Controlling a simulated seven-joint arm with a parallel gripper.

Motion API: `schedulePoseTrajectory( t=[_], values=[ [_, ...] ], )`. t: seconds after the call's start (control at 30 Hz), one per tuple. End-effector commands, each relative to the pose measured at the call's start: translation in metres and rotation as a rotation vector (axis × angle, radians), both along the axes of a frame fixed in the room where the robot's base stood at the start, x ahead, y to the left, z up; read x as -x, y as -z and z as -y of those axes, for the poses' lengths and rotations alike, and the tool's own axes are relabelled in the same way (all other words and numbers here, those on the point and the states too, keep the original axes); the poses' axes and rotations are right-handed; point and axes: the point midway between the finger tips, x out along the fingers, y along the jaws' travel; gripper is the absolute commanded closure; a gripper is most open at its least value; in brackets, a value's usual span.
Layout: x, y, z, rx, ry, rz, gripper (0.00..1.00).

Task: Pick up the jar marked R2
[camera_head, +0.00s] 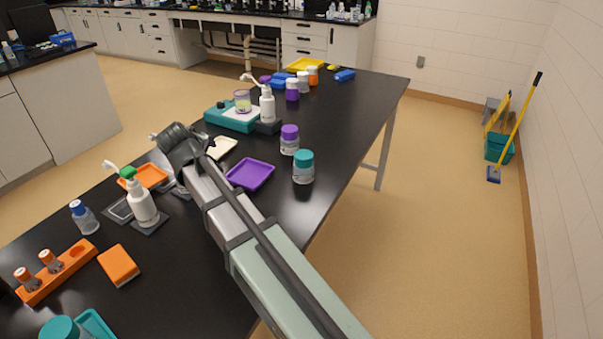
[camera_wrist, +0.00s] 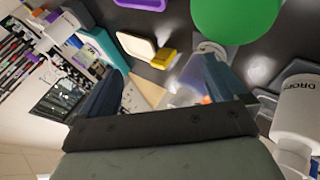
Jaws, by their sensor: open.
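Several jars stand on the black table; no R2 mark is readable on any. A teal-lidded jar (camera_head: 303,167) and a purple-lidded jar (camera_head: 289,140) stand right of my arm. Another purple-lidded jar (camera_head: 292,89), with white-lidded (camera_head: 303,82) and orange-lidded (camera_head: 313,75) ones, stands farther back. A teal lid (camera_head: 62,328) shows at the bottom left. My gripper (camera_wrist: 162,70) is open above the table's left part, mostly hidden behind my arm in the head view. A round green lid (camera_wrist: 235,15) is close beyond its right finger in the wrist view.
A white pump bottle (camera_head: 142,204) stands left of my arm; another (camera_head: 267,103) stands beside a teal device (camera_head: 232,116). A purple tray (camera_head: 250,174) lies right of the arm. An orange rack (camera_head: 56,271) holds small vials. The table's right edge strip is clear.

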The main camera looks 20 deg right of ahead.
Motion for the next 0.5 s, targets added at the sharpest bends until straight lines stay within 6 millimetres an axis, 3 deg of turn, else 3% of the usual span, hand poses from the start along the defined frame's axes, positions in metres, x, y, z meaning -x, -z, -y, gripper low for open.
schedulePoseTrajectory(
  t=[0.17,0.5],
  values=[
    [-0.019,0.002,0.039,0.103,-0.032,0.035,0.02],
    [-0.039,0.013,0.13,0.661,-0.158,-0.024,0.02]
  ],
)
